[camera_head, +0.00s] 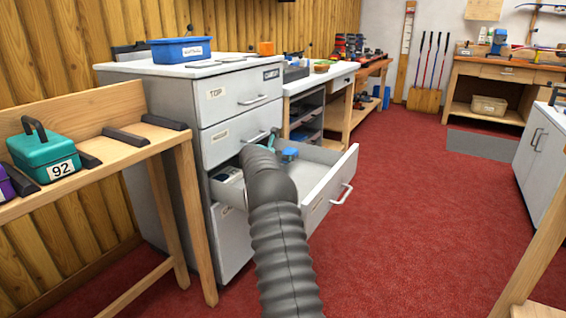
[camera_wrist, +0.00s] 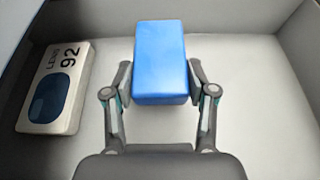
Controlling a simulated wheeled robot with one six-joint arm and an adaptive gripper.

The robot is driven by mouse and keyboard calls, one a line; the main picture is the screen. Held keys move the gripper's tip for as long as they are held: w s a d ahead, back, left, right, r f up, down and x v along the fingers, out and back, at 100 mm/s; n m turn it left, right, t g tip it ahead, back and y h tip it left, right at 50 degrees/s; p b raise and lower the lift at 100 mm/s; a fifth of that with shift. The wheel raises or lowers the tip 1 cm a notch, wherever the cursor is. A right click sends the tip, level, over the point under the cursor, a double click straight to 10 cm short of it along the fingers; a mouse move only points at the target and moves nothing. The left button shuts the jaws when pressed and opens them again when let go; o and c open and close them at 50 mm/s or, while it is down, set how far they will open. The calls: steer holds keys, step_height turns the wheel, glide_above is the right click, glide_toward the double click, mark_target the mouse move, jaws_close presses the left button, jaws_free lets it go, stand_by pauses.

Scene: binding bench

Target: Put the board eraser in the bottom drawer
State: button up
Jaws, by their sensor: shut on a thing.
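The board eraser, a plain blue block (camera_wrist: 160,62), is between the two fingers of my gripper (camera_wrist: 160,88), which is shut on it. In the head view the blue block (camera_head: 289,154) shows inside an open drawer (camera_head: 327,187) of the grey cabinet, partly hidden by my arm. The drawer's pale floor is below the block; I cannot tell whether they touch. The open drawer is below the drawer marked TOP (camera_head: 230,94) and a second shut drawer (camera_head: 222,138). Another front (camera_head: 232,243) is under it, its label mostly hidden.
A white box marked LENS 92 (camera_wrist: 55,88) lies in the drawer, left of the block and apart from it. Drawer walls stand around. A blue bin (camera_head: 180,51) is on the cabinet top. A wooden bench with a teal case (camera_head: 45,152) stands left. Red floor is clear at right.

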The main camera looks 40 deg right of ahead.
steer(key=shift+f, duration=0.55)
steer(key=shift+f, duration=0.4)
steer(key=shift+f+b, duration=0.25)
steer(key=shift+b, duration=0.1)
steer(key=o, duration=1.2)
steer(key=shift+r, duration=0.1)
